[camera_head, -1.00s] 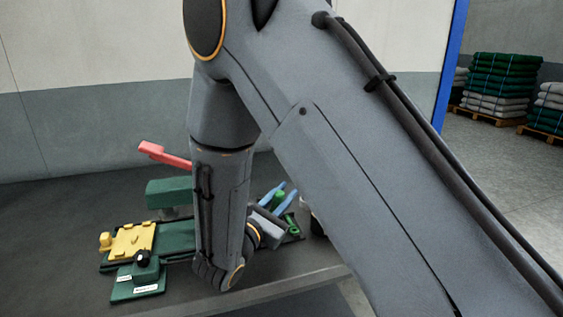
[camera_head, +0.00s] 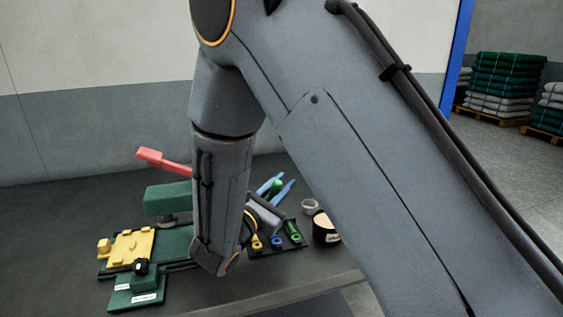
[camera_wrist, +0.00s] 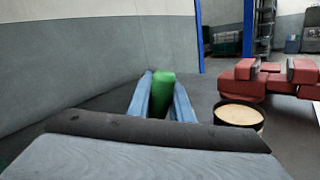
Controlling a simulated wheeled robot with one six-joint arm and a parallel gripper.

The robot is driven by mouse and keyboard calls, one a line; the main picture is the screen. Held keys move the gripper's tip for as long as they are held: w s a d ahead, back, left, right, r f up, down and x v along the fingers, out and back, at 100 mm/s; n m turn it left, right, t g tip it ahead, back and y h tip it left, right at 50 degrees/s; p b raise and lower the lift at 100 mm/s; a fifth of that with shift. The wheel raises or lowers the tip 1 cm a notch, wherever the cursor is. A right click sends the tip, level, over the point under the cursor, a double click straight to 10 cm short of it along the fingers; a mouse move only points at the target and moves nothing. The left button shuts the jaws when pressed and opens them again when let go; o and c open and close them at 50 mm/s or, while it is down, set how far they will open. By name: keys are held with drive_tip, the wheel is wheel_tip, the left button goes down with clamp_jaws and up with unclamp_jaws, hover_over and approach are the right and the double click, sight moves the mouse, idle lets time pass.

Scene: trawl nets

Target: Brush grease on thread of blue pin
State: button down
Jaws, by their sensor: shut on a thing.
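My gripper (camera_head: 276,187) has blue fingers shut on a green handle-like thing (camera_wrist: 163,92), held above the table. The fingers also show in the wrist view (camera_wrist: 163,98). I cannot see a brush end on the green thing. A blue pin (camera_head: 277,241) lies on a black mat (camera_head: 262,254), between a yellow pin (camera_head: 256,242) and a green pin (camera_head: 293,232). Its thread cannot be made out. A black pot (camera_head: 325,236) with pale tan grease stands right of the mat. It also shows in the wrist view (camera_wrist: 239,116), right of the fingers.
A green fixture (camera_head: 167,198) with a red lever (camera_head: 163,160) and a yellow plate (camera_head: 131,246) stands on the left, partly behind my arm. A small round dish (camera_head: 310,206) sits behind the pot. Red blocks (camera_wrist: 265,80) stand beyond the pot. The table's front edge (camera_head: 290,292) is clear.

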drive_tip(key=shift+r+p, duration=1.6)
drive_tip(key=shift+r, duration=1.1)
